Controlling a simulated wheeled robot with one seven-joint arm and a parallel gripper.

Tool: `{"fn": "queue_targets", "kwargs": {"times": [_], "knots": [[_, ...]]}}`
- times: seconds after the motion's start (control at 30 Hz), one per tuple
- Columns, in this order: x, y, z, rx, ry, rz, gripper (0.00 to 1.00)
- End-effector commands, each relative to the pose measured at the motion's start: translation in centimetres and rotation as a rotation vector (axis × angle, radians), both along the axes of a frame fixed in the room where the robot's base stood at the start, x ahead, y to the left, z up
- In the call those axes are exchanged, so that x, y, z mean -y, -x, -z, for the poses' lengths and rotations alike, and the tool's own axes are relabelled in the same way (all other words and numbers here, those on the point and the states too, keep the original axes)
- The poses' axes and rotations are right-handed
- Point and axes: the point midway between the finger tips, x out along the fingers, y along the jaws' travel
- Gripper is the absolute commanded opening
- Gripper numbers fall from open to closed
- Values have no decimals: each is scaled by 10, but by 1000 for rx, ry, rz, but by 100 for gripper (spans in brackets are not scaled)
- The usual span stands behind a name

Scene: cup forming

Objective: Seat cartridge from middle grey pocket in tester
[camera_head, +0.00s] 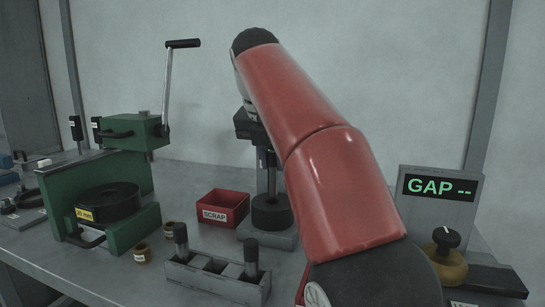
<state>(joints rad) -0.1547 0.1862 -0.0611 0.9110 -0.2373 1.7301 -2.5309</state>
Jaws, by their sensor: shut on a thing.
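My gripper (266,158) points down from the raised wrist of my red arm, left of the picture's middle. It is shut on a slim dark cartridge (270,183), which is upright and partly hidden by my arm. The cartridge is over a black round fixture (270,212) on a grey base, probably the tester. I cannot tell whether its lower end is inside the fixture or only above it. The grey pocket block (205,283) stands in front. Dark cartridges stand in its left pocket (181,240) and right pocket (251,258); the middle pocket looks empty.
A red SCRAP bin (223,208) is just left of the fixture. A green lever press (100,185) stands at the left, with small brass rings (142,254) near it. A display reading "GAP --" (437,188) and a brass piece with a black knob (446,262) are at right.

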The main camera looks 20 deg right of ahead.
Motion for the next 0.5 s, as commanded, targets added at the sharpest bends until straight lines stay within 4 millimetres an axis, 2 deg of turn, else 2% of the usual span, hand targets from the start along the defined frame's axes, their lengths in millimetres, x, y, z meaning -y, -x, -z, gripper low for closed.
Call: {"fn": "queue_targets", "kwargs": {"times": [0.5], "knots": [[0,0,9,0,0,0,0]]}}
